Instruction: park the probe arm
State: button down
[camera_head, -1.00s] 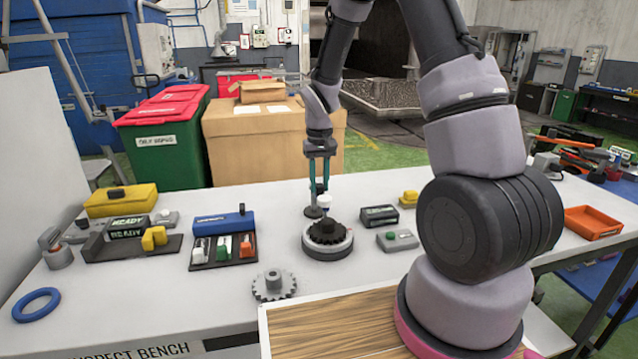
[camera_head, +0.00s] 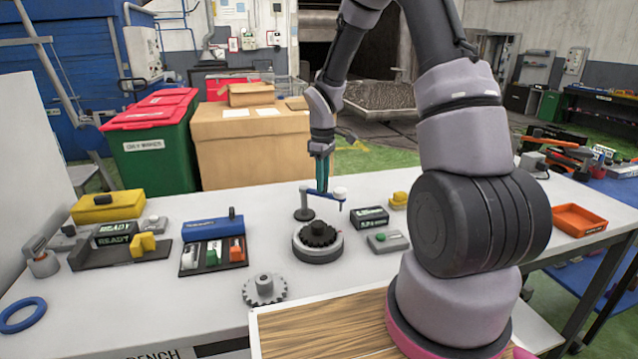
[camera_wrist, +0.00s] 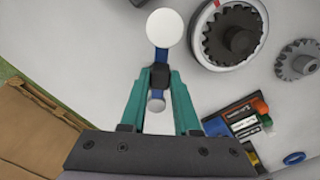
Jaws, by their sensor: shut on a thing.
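The probe arm (camera_head: 327,194) is a short blue bar on a post with a dark round base (camera_head: 303,214), behind the turntable (camera_head: 318,250). It points right, its white-capped probe end beyond the turntable's back right rim, clear of the dark gear (camera_head: 318,235) on top. My gripper (camera_head: 321,186) comes down from above and is shut on the blue bar. In the wrist view the teal fingers (camera_wrist: 159,98) close around the bar (camera_wrist: 160,73), with the white cap (camera_wrist: 167,27) ahead. The turntable (camera_wrist: 230,62) shows to the right there.
A loose grey gear (camera_head: 265,290) lies in front. A black display box (camera_head: 370,217) and a green-button box (camera_head: 388,241) stand right of the turntable. Left are a tray with coloured pieces (camera_head: 213,255), a READY display (camera_head: 116,234) and a blue ring (camera_head: 22,315).

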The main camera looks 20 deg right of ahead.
jog(key=shift+w+d+n, duration=0.3)
jog(key=shift+w+n, duration=0.45)
jog(key=shift+n, duration=0.7)
jog(key=shift+w+d+n, duration=0.25)
jog(key=shift+w+n, duration=0.45)
jog(key=shift+n, duration=0.7)
jog(key=shift+w+d+n, duration=0.3)
jog(key=shift+w+n, duration=0.45)
jog(key=shift+n, duration=0.7)
jog(key=c, duration=0.6)
grip_release()
jog(key=shift+c, duration=0.2)
jog(key=shift+r, duration=0.1)
notch_tip(320, 180, up, 11)
